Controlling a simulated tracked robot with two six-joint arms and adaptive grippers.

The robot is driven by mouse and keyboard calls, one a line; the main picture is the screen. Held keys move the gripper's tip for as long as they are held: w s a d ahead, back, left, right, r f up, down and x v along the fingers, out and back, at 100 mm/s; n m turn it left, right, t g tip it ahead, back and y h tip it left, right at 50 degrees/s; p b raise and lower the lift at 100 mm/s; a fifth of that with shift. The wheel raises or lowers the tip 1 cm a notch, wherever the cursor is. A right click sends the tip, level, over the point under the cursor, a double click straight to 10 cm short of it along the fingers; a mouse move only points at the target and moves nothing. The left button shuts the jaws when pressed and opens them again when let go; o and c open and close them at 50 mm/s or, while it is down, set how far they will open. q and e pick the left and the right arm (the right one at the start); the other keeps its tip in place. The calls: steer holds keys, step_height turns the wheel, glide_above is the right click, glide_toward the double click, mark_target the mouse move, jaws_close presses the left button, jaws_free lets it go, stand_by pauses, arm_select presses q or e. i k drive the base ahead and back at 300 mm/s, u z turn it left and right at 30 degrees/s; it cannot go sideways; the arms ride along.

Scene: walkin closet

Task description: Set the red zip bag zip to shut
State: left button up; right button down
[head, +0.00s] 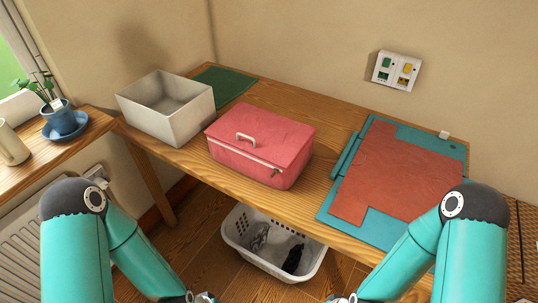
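The red zip bag (255,160) is a boxy pink-red bag standing upright on the wooden table. Its lid lies flat on top and carries a pale handle (246,138). A pale zip line (235,154) runs along the upper front edge, with a small metallic zip pull (276,171) near the front right corner. I cannot tell how far the zip is closed. Nothing of mine touches the bag.
A pale open box (168,128) stands just left of the bag. A green mat (225,82) lies behind. Right are a teal board (329,212) and red sheet (395,175). A white basket (275,264) sits below the table. A potted plant (55,108) stands at left.

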mark_target(275, 170)
steer(key=z, duration=0.9)
steer(key=i, duration=0.15)
steer(key=u, duration=2.75)
steer(key=k, duration=0.95)
steer(key=z, duration=0.45)
steer(key=i, duration=1)
steer(key=z, duration=0.15)
